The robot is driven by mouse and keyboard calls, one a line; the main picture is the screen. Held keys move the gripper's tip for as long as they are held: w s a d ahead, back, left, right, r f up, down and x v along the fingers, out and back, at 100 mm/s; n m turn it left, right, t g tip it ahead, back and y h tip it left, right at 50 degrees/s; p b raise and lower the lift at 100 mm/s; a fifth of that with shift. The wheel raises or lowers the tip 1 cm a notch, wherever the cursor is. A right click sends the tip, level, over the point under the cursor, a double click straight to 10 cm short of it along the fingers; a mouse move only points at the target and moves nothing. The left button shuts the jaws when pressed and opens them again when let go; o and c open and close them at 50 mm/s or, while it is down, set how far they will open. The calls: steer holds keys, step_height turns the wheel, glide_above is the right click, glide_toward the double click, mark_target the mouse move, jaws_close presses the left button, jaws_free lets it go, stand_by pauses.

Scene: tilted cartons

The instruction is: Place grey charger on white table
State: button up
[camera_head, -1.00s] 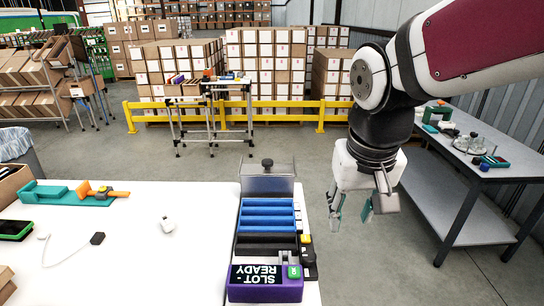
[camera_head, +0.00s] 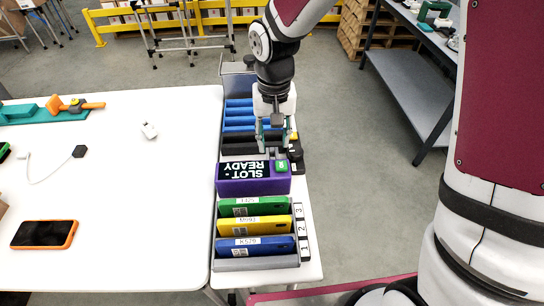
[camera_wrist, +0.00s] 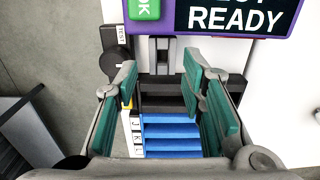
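The white table (camera_head: 130,185) fills the left of the head view. A small pale block (camera_head: 149,130) lies on it; I cannot tell if this is the grey charger. A grey, two-pronged piece (camera_wrist: 159,55) stands beside the purple box in the wrist view, between the line of my fingers and the box. It may be the charger, but I cannot be sure. My gripper (camera_head: 270,138) points down over the dark end of the rack, close to the purple box. In the wrist view its teal-padded fingers (camera_wrist: 168,92) are apart with nothing between them.
The purple box (camera_head: 252,178) reads "SLOT-READY". Blue slots (camera_head: 238,115) lie behind it; green, yellow and blue cases (camera_head: 253,226) stand in front. A dark round knob (camera_wrist: 114,65) sits close beside my gripper. An orange-edged phone (camera_head: 44,235) and white cable (camera_head: 50,178) lie on the table.

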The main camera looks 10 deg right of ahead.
mark_target(272, 157)
step_height(272, 157, down, 8)
steer(key=shift+a+f, duration=0.15)
stand_by(0.4)
steer(key=shift+c, duration=0.3)
jaws_close()
